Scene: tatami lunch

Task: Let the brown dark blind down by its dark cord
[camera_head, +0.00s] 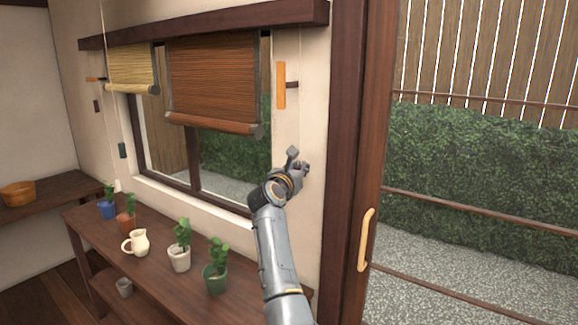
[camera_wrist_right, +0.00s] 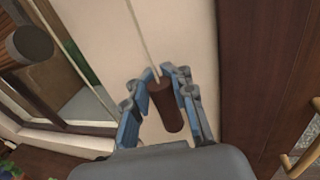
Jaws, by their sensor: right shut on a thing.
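The brown dark blind (camera_head: 212,80) hangs over the upper part of the right window, its rounded bottom rail above the lower pane. In the right wrist view, a dark brown pull (camera_wrist_right: 166,108) hangs on a thin cord (camera_wrist_right: 137,35) that runs up along the pale wall. My right gripper (camera_head: 297,160) is raised against the wall strip right of the window, below the blind's right end. Its fingers (camera_wrist_right: 162,76) are shut around the pull near its top. The pull is hard to make out in the head view. My left gripper is not in view.
A lighter straw blind (camera_head: 130,69) hangs at left, with a dark green pull (camera_head: 122,151) nearby. An orange piece (camera_head: 281,86) is on the wall above my gripper. A shelf (camera_head: 148,270) below bears potted plants and a cream jug (camera_head: 136,242). A door frame (camera_head: 345,150) stands close right.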

